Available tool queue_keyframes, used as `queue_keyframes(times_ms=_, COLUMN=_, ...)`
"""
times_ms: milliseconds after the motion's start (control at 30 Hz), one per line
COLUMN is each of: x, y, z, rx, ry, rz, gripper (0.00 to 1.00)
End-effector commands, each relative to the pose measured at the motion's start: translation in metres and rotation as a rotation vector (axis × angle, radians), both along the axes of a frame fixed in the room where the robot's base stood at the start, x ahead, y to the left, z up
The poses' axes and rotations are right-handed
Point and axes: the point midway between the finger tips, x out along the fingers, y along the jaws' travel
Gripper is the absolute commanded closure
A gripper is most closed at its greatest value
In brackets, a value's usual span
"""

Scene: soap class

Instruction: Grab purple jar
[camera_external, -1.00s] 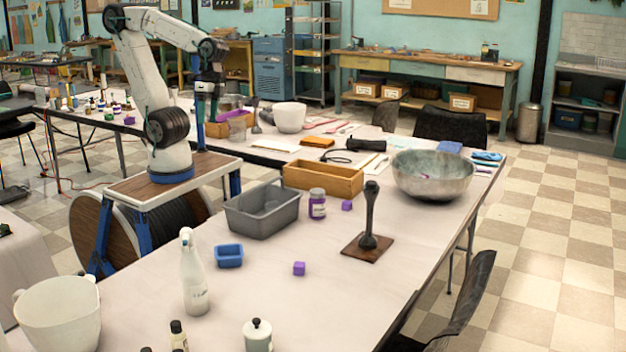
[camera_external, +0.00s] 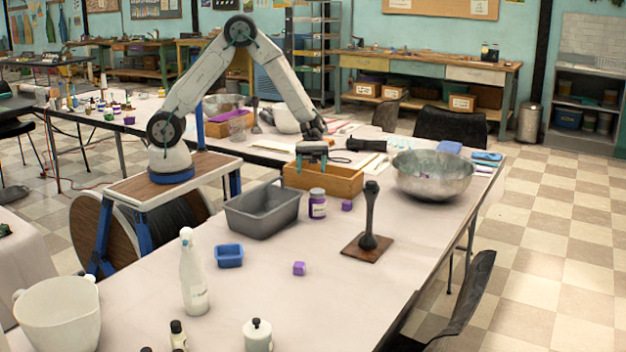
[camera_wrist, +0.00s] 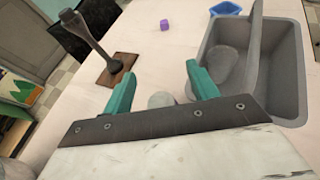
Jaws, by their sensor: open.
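The purple jar (camera_external: 318,207) stands upright on the table in the external view, with a pale lid and a light label. It is just right of the grey tub and in front of the wooden box. My gripper (camera_external: 311,160) is above and slightly behind the jar, pointing down, open and apart from it. In the wrist view, my gripper (camera_wrist: 160,82) shows two spread teal fingers. A round pale top, apparently the jar's lid (camera_wrist: 161,100), lies between them, partly cut off by the gripper body. The jar's purple side is hidden there.
The grey tub (camera_external: 238,222) is close on the left. The wooden box (camera_external: 345,184) is behind. A purple cube (camera_external: 347,205) and a dark upright tool on a brown base (camera_external: 365,250) are to the right. A metal bowl (camera_external: 433,178) stands farther right.

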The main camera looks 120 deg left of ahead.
Motion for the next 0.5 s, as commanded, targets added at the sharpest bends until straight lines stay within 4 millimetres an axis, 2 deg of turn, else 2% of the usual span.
queue_keyframes(times_ms=33, x=0.003, y=0.010, z=-0.011, rx=-0.026, ry=0.015, rz=0.040, gripper=0.41)
queue_keyframes(times_ms=167, x=0.007, y=0.023, z=-0.024, rx=-0.064, ry=0.032, rz=0.095, gripper=0.41)
queue_keyframes(times_ms=500, x=0.008, y=0.024, z=-0.074, rx=-0.071, ry=0.037, rz=0.103, gripper=0.41)
